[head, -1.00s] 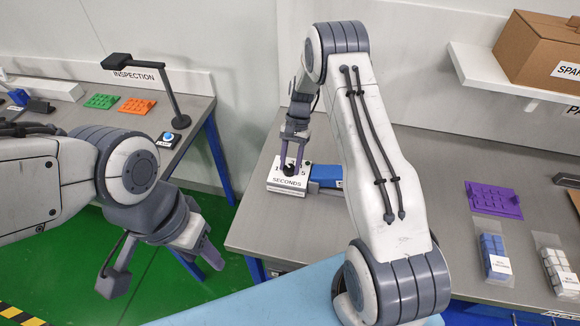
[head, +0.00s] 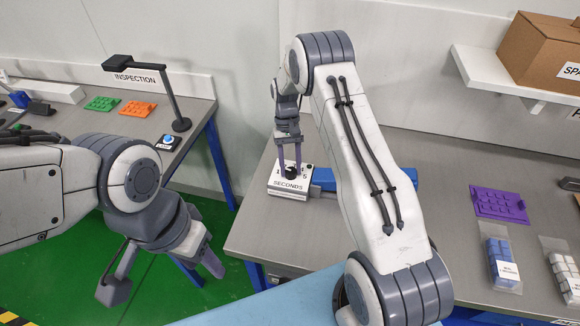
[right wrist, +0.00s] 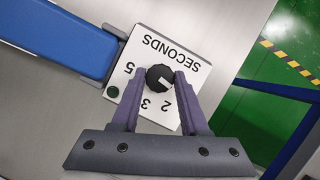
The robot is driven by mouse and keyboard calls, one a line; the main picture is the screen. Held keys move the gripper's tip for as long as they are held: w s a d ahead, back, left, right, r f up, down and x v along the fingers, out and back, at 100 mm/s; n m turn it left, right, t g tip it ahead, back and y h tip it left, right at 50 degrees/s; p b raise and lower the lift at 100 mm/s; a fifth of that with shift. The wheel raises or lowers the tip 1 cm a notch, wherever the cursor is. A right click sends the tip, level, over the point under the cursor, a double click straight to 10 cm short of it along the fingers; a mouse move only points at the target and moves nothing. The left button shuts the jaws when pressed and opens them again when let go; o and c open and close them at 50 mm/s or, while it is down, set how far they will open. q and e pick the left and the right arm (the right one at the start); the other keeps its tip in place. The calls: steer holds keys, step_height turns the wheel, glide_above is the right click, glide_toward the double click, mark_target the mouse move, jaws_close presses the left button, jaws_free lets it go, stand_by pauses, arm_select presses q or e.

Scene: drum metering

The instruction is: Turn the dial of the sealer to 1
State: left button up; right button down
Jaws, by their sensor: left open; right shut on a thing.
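The sealer's white dial box (head: 290,192), lettered SECONDS, sits on the right-hand bench; it also shows in the right wrist view (right wrist: 165,45). Its black dial (right wrist: 160,76) has a white mark that appears to point toward the right finger, lower right in that view. The numbers 5, 3 and 2 are readable there; the 1 is hidden by the finger. My right gripper (head: 289,165) is shut on the dial, one finger on each side (right wrist: 163,80). My left gripper (head: 212,262) is open and empty, above the green floor, away from the sealer.
The sealer's blue bar (right wrist: 65,38) runs beside the dial box. A purple tray (head: 497,204) and bags of blue (head: 499,258) and white blocks (head: 563,275) lie to the right. A cardboard box (head: 540,50) stands on the shelf. The INSPECTION bench is at the left.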

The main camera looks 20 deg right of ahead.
steer(key=shift+w+r, duration=0.2)
steer(key=shift+w, duration=0.05)
steer(key=c, duration=0.7)
jaws_free()
steer(key=shift+o, duration=1.4)
steer(key=shift+s+f, duration=0.1)
